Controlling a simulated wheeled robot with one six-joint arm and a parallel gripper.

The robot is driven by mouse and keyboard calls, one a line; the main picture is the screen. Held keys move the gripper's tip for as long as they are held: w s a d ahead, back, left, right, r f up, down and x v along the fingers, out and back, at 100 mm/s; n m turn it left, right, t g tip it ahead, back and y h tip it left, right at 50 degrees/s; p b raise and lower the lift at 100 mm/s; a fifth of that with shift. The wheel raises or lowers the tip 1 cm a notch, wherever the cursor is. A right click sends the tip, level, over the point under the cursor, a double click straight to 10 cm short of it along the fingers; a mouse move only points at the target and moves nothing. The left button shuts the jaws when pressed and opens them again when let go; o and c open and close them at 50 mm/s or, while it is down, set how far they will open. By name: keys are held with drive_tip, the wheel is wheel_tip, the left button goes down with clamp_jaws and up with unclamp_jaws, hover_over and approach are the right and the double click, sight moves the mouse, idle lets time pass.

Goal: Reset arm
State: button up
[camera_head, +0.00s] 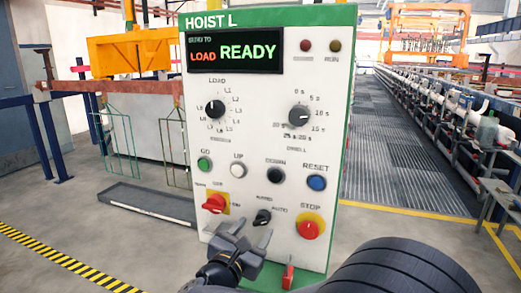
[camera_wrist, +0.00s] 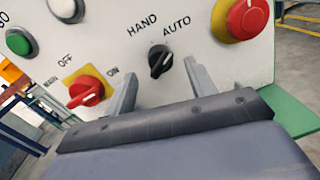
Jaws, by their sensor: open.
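My gripper (camera_head: 240,237) is in front of the lower part of the hoist control panel (camera_head: 260,130), fingers toward it. In the wrist view the two fingers (camera_wrist: 160,90) stand apart with nothing held between them. The black HAND/AUTO selector (camera_head: 262,217) shows between and beyond the fingers in the wrist view (camera_wrist: 159,61). The red main switch (camera_head: 214,203) on its yellow plate is left of it. I cannot tell whether a finger touches the panel. The display (camera_head: 234,52) reads LOAD READY.
The panel also has a red STOP button (camera_head: 309,230), a blue RESET button (camera_head: 317,183), a green GO button (camera_head: 204,164) and a red lever (camera_head: 288,276) at its bottom. Wire racks (camera_head: 118,145) and a long grey tray (camera_head: 150,203) are left. Grated walkway (camera_head: 385,150) lies right.

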drive_tip(key=v, duration=0.5)
idle(0.4)
